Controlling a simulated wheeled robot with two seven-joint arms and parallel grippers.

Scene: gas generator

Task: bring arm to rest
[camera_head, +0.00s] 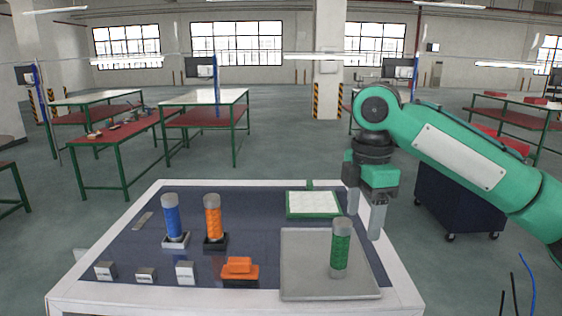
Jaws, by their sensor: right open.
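My right arm comes in from the right. Its gripper (364,212) points down, open and empty, above the back right part of the table. A green cylinder with grey ends (341,250) stands upright on a grey plate (304,270), below and slightly left of the gripper and apart from it. A blue cylinder (172,218) stands in a white holder and an orange cylinder (213,218) in a dark holder, both to the left. My left gripper is not in view.
The white-edged table (165,297) also carries an orange block (239,270), a green-framed white tray (314,204) and small labelled blocks (186,272) along the front. A dark wheeled cabinet (455,205) stands behind the right arm. Other workbenches stand farther back.

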